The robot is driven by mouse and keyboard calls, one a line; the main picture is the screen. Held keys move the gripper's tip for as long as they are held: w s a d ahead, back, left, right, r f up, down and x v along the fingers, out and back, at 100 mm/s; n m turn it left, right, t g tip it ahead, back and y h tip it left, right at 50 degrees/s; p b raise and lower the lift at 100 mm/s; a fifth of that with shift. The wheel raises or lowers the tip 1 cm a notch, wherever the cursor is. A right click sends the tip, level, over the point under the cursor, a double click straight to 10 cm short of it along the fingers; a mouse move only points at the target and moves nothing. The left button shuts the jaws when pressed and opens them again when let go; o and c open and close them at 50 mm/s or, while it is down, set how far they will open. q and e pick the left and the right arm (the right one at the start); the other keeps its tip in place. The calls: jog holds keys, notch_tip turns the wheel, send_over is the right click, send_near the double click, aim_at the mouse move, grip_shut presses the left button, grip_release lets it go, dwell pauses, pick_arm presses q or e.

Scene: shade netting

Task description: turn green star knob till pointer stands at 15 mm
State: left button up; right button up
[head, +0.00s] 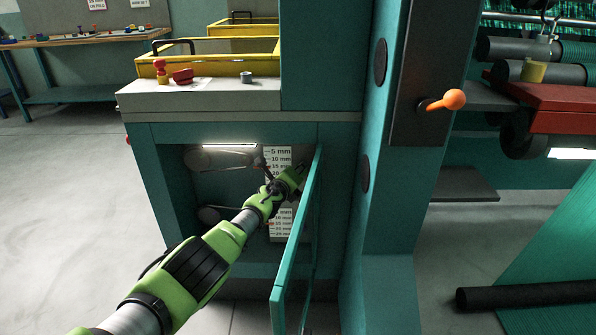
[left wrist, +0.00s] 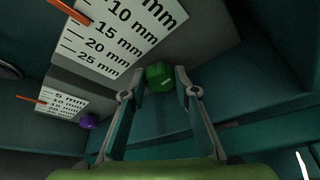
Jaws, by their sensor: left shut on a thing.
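The green star knob (left wrist: 159,76) sits on the machine's wall beside the upper scale in the left wrist view. My left gripper (left wrist: 161,78) is shut on the knob, one finger on each side. The upper white scale (left wrist: 115,38) carries an orange pointer (left wrist: 72,11); its tip is close to the 15 mm mark, but I cannot tell whether it is exactly on it. My right gripper is not in view.
A lower scale (left wrist: 66,102) has its own orange pointer (left wrist: 31,99) and a purple knob (left wrist: 88,121). The open teal door (head: 298,245) stands close to the right of my left arm. Yellow trays (head: 207,66) and a red knob-like part (head: 183,76) are on top.

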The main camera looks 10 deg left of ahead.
pick_arm(q)
jog(key=shift+f, duration=0.1)
dwell(0.3)
jog(key=o, duration=1.1)
